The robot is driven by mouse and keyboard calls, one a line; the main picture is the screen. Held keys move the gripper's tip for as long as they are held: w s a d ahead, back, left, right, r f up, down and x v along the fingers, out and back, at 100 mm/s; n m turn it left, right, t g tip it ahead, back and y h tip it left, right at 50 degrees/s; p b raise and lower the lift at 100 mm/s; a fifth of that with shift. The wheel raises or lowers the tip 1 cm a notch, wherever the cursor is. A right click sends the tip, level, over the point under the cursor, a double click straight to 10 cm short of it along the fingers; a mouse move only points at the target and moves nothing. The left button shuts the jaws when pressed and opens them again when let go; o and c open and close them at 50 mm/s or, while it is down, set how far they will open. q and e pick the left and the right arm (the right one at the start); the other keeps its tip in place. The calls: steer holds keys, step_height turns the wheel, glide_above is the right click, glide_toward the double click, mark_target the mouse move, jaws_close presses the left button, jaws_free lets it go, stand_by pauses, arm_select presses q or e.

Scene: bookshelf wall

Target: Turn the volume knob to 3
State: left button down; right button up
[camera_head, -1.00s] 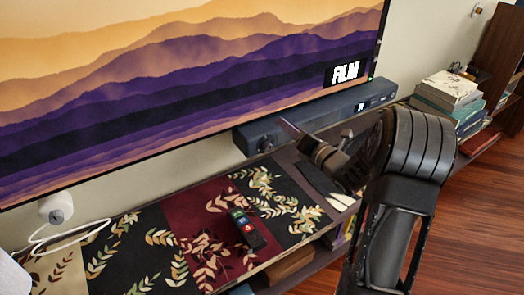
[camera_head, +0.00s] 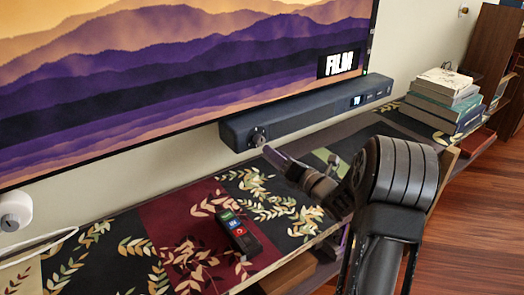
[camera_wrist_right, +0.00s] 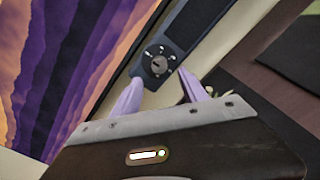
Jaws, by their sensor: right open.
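The volume knob (camera_head: 257,137) is a small round dial on the left end of the dark soundbar (camera_head: 310,116) below the TV. In the right wrist view the knob (camera_wrist_right: 158,62) shows with small marks around it, too small to read. My right gripper (camera_head: 270,152) is just below and in front of the knob, apart from it. In the right wrist view its two pale purple fingers (camera_wrist_right: 163,92) are spread with nothing between them, and the knob lies beyond the gap. My left gripper is not in view.
The TV (camera_head: 190,75) hangs above the soundbar. A remote (camera_head: 238,232) lies on the leaf-patterned runner (camera_head: 190,225) on the shelf. Stacked books (camera_head: 446,98) stand at the right. A white round device (camera_head: 14,211) is at the far left.

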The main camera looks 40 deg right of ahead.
mark_target(261, 142)
steer(key=shift+w+d+p, duration=0.1)
steer(key=shift+w+p, duration=0.3)
steer(key=shift+w, duration=3.5)
steer(key=shift+c, duration=0.3)
jaws_close()
